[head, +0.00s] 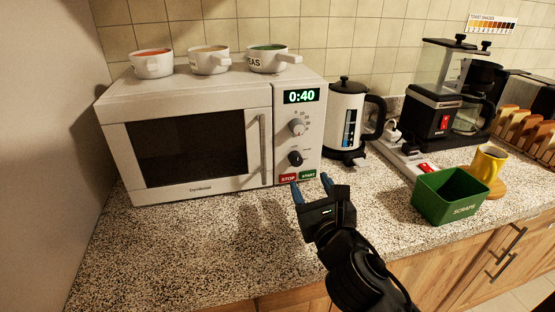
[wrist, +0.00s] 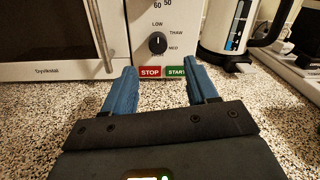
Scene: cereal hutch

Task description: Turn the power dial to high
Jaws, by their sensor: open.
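The white microwave (head: 192,155) stands at the back left of the counter. Its display reads 0:40. The power dial (head: 295,158) is the lower black knob on its control panel, above the red STOP and green START buttons. In the wrist view the power dial (wrist: 157,43) has labels LOW, THAW and MED around it, and its pointer looks close to upright; other labels cannot be read. A silver timer knob (head: 297,127) sits above it. My gripper (head: 312,189) is open and empty, in front of and below the panel, apart from the dial. Its blue fingers (wrist: 163,88) point toward the panel.
Three bowls (head: 209,61) stand on top of the microwave. A white kettle (head: 346,120) is close to its right, with a power strip (head: 408,158) and coffee maker (head: 440,110) beyond. Counter front left is clear.

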